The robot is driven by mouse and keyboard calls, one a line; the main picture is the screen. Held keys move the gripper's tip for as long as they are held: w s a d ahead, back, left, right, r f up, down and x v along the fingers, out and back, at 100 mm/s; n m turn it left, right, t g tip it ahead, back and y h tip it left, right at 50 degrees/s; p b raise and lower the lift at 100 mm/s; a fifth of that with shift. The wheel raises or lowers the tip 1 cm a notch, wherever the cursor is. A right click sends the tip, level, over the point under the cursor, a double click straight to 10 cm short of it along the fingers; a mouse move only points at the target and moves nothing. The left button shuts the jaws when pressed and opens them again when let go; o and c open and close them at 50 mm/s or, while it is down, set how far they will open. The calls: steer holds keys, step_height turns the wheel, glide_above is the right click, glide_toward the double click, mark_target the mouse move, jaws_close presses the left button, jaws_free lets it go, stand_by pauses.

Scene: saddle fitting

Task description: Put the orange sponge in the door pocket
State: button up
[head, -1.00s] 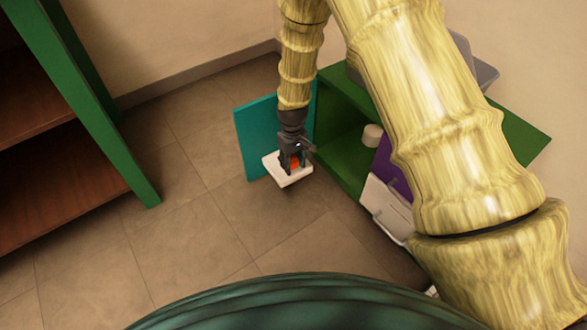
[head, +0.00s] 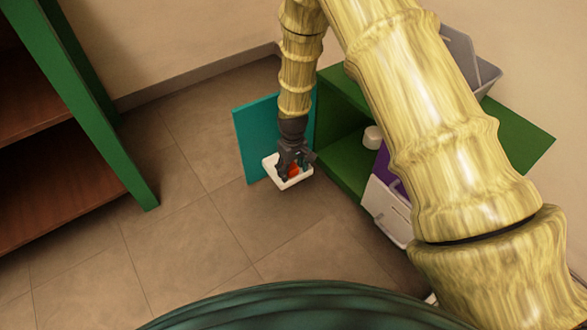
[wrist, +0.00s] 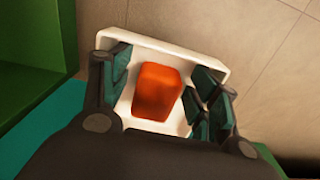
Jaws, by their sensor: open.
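The orange sponge (wrist: 157,92) lies inside the white door pocket (wrist: 206,62) in the wrist view. In the head view the sponge (head: 293,171) shows as a small orange patch within the pocket (head: 301,180), partly hidden by my gripper. The pocket is a shallow white tray on the teal door (head: 254,137), which stands open. My gripper (wrist: 156,97) is open, its fingers on either side of the sponge with gaps between. In the head view my gripper (head: 290,166) is at the pocket.
A green cabinet (head: 345,150) stands open right of the door, with a small white cylinder (head: 372,136) inside. A white drawer front with a handle (head: 388,212) is at its right. A green shelf unit (head: 92,110) stands at the left. The floor between is clear.

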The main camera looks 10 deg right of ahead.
mark_target(293, 168)
step_height(293, 168, up, 12)
steer(key=p, duration=0.7)
steer(key=s+d+f+m, duration=0.1)
steer(key=s+d+f, duration=0.1)
steer(key=s+f, duration=0.55)
steer(key=s+d+f+m, duration=0.15)
steer(key=s+f, duration=0.35)
steer(key=s, duration=0.5)
steer(key=s+d+f+m, duration=0.1)
steer(key=s+d, duration=0.1)
steer(key=s, duration=0.9)
steer(key=s+d+f+m, duration=0.1)
steer(key=s+d, duration=0.1)
steer(key=s, duration=0.9)
steer(key=shift+s, duration=0.25)
